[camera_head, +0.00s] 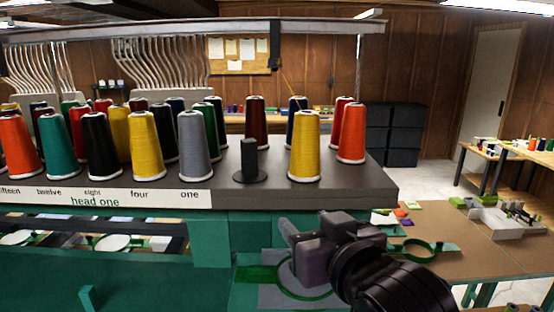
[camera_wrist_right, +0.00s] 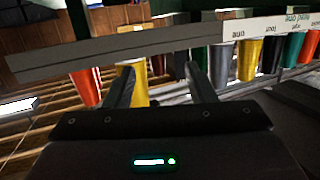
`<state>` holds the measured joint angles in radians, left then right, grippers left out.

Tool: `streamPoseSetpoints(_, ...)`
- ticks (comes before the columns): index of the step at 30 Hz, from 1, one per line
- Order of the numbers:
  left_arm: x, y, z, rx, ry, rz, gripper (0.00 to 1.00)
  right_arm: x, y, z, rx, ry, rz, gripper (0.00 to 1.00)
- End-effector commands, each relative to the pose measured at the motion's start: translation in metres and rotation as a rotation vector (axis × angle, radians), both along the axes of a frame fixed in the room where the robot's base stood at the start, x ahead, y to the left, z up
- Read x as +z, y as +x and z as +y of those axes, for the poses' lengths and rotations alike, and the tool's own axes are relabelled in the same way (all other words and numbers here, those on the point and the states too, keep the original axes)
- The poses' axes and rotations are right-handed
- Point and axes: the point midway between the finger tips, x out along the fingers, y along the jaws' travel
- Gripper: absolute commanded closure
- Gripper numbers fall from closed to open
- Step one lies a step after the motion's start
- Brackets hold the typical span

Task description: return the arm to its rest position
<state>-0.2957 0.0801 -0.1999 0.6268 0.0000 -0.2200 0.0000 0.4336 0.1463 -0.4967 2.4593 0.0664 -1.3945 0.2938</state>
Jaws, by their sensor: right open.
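My right gripper (camera_head: 302,234) is in the lower middle of the head view, in front of and below the shelf of thread cones. Its two fingers (camera_wrist_right: 160,85) are apart in the right wrist view, with nothing held between them. My right arm comes in from the lower right. My left gripper is in neither view. A yellow cone (camera_head: 305,145) stands upright near the right end of the shelf. To its left is a black holder (camera_head: 249,160) with a round base and no cone on it.
The dark shelf (camera_head: 370,185) carries many cones, with a labelled strip (camera_head: 110,197) along its front. Green machine parts with a hoop (camera_head: 305,285) lie below my gripper. A brown table (camera_head: 460,240) with small items stands right. Floor shows beyond the shelf's right end.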

Motion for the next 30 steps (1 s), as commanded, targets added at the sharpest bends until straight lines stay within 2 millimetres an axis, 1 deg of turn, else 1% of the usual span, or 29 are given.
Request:
streamPoseSetpoints(1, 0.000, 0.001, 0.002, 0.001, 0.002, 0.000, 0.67, -0.014, 0.002, -0.005, -0.009, -0.005, 0.037, 0.50)
streamPoseSetpoints(5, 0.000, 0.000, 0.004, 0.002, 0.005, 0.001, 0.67, -0.054, 0.004, -0.019, -0.038, -0.028, 0.135, 0.50)
streamPoseSetpoints(8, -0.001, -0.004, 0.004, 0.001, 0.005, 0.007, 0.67, -0.092, 0.003, -0.033, -0.062, -0.052, 0.232, 0.50)
streamPoseSetpoints(11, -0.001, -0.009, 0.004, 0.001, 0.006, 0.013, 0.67, -0.144, -0.005, -0.051, -0.090, -0.088, 0.363, 0.50)
streamPoseSetpoints(12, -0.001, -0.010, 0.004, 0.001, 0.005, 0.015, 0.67, -0.168, -0.012, -0.060, -0.101, -0.106, 0.425, 0.50)
streamPoseSetpoints(14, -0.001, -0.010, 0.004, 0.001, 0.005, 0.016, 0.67, -0.205, -0.025, -0.074, -0.118, -0.138, 0.523, 0.50)
streamPoseSetpoints(15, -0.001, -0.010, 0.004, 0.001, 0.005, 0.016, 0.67, -0.226, -0.035, -0.082, -0.126, -0.158, 0.580, 0.50)
streamPoseSetpoints(18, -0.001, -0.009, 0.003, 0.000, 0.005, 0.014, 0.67, -0.268, -0.060, -0.099, -0.141, -0.199, 0.701, 0.50)
streamPoseSetpoints(21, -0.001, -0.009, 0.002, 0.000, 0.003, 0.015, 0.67, -0.299, -0.083, -0.113, -0.149, -0.235, 0.799, 0.50)
streamPoseSetpoints(24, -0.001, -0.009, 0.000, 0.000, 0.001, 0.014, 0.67, -0.325, -0.107, -0.125, -0.154, -0.267, 0.885, 0.50)
streamPoseSetpoints(30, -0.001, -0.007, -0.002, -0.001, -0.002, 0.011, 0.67, -0.364, -0.153, -0.145, -0.157, -0.323, 1.036, 0.50)
